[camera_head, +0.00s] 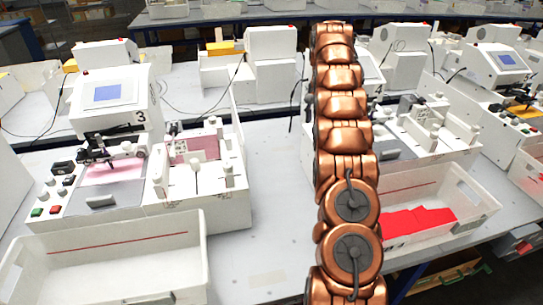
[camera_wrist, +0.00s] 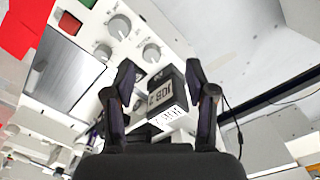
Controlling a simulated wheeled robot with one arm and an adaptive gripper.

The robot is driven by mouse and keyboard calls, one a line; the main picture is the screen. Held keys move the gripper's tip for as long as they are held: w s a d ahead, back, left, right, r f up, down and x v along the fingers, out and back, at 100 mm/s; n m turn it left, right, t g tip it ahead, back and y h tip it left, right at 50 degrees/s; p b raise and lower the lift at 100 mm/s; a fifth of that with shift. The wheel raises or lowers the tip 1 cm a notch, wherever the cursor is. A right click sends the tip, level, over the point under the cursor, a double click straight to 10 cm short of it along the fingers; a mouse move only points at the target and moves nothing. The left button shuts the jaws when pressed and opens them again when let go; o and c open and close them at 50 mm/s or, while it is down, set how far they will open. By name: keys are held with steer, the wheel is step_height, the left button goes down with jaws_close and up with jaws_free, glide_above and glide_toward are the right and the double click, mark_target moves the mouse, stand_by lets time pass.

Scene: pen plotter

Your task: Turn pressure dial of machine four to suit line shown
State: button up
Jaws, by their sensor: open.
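Machine four (camera_head: 372,78) stands behind my copper arm in the head view, which hides its control panel and most of its body. In the wrist view a white control panel (camera_wrist: 135,42) shows grey dials: an upper one (camera_wrist: 119,26), a right one (camera_wrist: 151,53) and a small one (camera_wrist: 103,52). I cannot read which is the pressure dial. A black block (camera_wrist: 167,88) with a label that seems to read "JOB 2" sits beside them. My gripper (camera_wrist: 160,70) is open, its fingers on either side of the block in the picture; contact cannot be told.
Machine three (camera_head: 110,100) stands left, with an empty white bin (camera_head: 110,255) in front. Another white bin (camera_head: 470,200) holds red pieces (camera_head: 418,220). A red button (camera_wrist: 70,22) and a green button (camera_wrist: 88,2) are near the dials.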

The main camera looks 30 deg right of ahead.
steer(key=s+a+r+n+b, duration=0.1)
steer(key=s+a, duration=0.4)
steer(key=a, duration=0.7)
steer(key=s+a+r+n+b, duration=0.1)
steer(key=s+a+n+b, duration=0.2)
steer(key=a, duration=1)
steer(key=s+n, duration=0.1)
steer(key=s, duration=0.2)
steer(key=shift+a+r+n+g, duration=0.15)
steer(key=shift+a+n+g, duration=0.15)
steer(key=shift+g, duration=0.1)
steer(key=s+a+f+n, duration=0.2)
steer(key=s+a, duration=0.3)
steer(key=s, duration=0.4)
steer(key=s+a+f+n, duration=0.2)
steer(key=s+a, duration=0.3)
steer(key=s, duration=0.4)
steer(key=s+a+f+n, duration=0.2)
steer(key=s+a+f, duration=0.2)
steer(key=s, duration=0.6)
steer(key=shift+a+n+g, duration=0.3)
steer(key=shift+a+g, duration=0.1)
steer(key=shift+a, duration=0.2)
steer(key=shift+s+f, duration=0.1)
